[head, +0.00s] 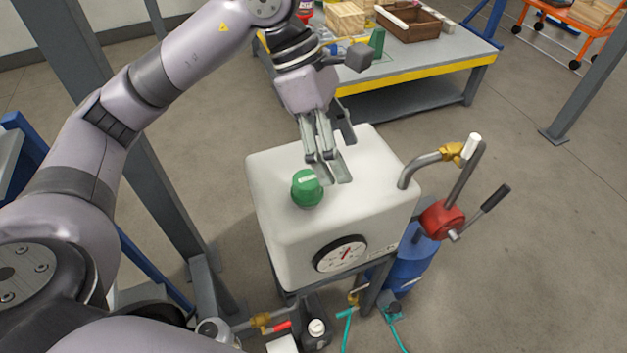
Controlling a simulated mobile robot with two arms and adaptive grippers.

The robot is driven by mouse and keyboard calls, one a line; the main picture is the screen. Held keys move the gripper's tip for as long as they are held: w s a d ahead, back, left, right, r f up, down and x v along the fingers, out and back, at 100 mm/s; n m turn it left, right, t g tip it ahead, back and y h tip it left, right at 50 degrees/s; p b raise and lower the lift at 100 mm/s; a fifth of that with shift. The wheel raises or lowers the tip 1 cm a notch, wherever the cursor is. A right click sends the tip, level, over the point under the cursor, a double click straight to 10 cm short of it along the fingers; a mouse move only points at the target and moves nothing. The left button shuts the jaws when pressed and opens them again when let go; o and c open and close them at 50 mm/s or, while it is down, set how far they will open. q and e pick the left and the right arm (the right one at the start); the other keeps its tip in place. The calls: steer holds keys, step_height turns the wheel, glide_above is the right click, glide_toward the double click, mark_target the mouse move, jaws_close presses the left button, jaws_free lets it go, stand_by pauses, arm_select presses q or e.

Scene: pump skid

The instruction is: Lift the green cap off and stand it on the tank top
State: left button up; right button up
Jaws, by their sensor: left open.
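The green cap (307,190) sits upright on the top of the white tank, left of its middle. The tank top (375,175) is otherwise bare, with free white surface to the right of the cap and behind it. My left gripper (328,172) is open and points down over the tank top, just behind and to the right of the cap. Its fingers look empty and do not hold the cap; I cannot tell their exact height above the tank. My right gripper is not in view.
A bent pipe with a brass valve (452,152) rises at the tank's right, beside a red pump (440,218) with a lever. A round gauge (341,254) is on the tank's front. A workbench (440,62) with boxes stands behind. Grey posts stand at left.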

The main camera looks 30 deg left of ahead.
arm_select(q)
steer(key=w+a+r+t+y, duration=0.1)
steer(key=a+y, duration=0.1)
steer(key=a, duration=0.3)
steer(key=w+a+r+y, duration=0.1)
steer(key=w+a+y, duration=0.1)
steer(key=a, duration=0.2)
steer(key=n+p, duration=0.1)
steer(key=p, duration=0.1)
glide_toward(306, 178)
steer(key=f, duration=0.5)
steer(key=shift+s+d+f, duration=0.2)
steer(key=shift+s+d, duration=0.05)
steer(key=shift+d, duration=0.1)
steer(key=f+p, duration=0.2)
steer(key=f, duration=0.1)
steer(key=f+p, duration=0.1)
steer(key=shift+w+d+f, duration=0.35)
steer(key=shift+f, duration=0.35)
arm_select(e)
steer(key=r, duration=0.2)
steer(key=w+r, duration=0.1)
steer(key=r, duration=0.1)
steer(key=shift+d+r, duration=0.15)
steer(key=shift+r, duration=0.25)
arm_select(q)
steer(key=shift+c, duration=0.3)
steer(key=c, duration=1.3)
